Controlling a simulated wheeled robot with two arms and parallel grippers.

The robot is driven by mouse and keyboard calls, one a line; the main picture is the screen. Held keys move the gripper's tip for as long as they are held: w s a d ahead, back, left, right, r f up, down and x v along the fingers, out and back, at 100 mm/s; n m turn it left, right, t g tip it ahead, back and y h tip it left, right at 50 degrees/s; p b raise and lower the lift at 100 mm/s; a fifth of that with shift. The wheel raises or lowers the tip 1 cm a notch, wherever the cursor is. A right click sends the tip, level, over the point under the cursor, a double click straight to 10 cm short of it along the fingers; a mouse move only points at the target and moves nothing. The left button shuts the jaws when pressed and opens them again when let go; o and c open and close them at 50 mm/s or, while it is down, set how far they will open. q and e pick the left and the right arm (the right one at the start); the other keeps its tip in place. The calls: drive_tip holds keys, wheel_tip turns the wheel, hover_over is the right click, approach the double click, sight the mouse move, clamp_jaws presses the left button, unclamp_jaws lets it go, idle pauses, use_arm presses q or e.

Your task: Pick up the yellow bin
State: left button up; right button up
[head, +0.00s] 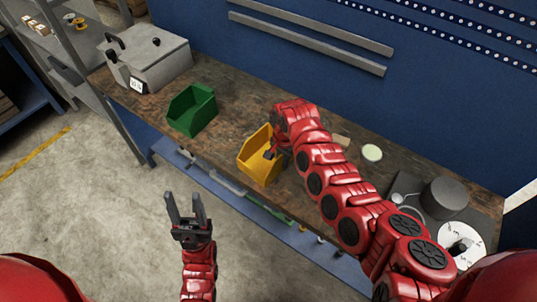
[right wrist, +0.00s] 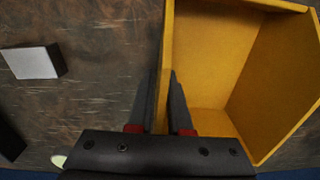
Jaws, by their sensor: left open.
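The yellow bin (head: 251,160) is at the front edge of the wooden workbench, in the middle of the head view. I cannot tell whether its base touches the bench. My right gripper (head: 270,153) reaches it from the right, and my red arm hides its right side. In the right wrist view, the bin (right wrist: 215,55) fills the right side. My right gripper's fingers (right wrist: 166,90) are close together on either side of one bin wall, one outside and one inside, shut on it. My left gripper (head: 186,207) is open and empty, in front of the bench over the floor.
A green bin (head: 192,110) stands left of the yellow one. A grey metal box (head: 150,62) is at the bench's left end. A pale round item (head: 372,152) and a dark cylinder (head: 444,198) are to the right. Bare bench (head: 237,105) lies between the bins.

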clamp_jaws()
drive_tip(key=shift+r, duration=0.1)
idle(1.2)
